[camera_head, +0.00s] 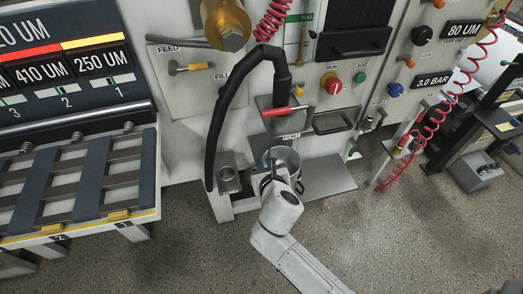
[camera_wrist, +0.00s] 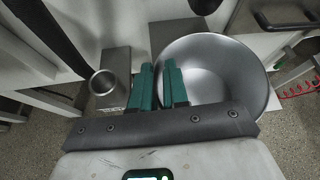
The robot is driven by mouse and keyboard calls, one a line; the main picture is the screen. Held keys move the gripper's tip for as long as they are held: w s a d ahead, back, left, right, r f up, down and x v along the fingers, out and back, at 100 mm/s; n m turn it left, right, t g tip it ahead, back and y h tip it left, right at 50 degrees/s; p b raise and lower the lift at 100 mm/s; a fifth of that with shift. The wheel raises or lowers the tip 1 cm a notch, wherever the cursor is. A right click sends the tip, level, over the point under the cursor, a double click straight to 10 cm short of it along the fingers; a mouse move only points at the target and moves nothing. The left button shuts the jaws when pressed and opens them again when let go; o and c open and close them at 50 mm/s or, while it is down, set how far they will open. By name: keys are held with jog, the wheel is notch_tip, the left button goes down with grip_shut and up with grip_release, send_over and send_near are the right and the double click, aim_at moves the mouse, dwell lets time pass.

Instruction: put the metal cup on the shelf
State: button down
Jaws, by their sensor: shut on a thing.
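The metal cup (camera_head: 288,157) is a wide, open grey vessel below the red-handled drain valve. In the wrist view the metal cup (camera_wrist: 225,70) fills the right side, its mouth facing up and its inside empty. My gripper (camera_head: 270,163) is at the cup's left side. In the wrist view the teal fingers of my gripper (camera_wrist: 160,75) are close together at the cup's left rim, shut on its wall. The flat metal shelf (camera_head: 333,178) juts from the machine low down, behind and right of the cup. I cannot tell whether the cup touches it.
A small metal cylinder (camera_head: 228,178) stands on a narrow ledge left of the cup; it also shows in the wrist view (camera_wrist: 104,83). A black hose (camera_head: 213,135) hangs close by. A slatted rack (camera_head: 90,180) is at left. Speckled floor (camera_head: 400,245) is open at right.

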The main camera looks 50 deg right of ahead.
jog(key=shift+w+d, duration=0.85)
jog(key=shift+w, duration=0.2)
jog(key=w+d, duration=0.2)
jog(key=w, duration=0.1)
jog(key=shift+d, duration=0.2)
jog(key=shift+f, duration=0.8)
jog(key=c, duration=1.1)
grip_release()
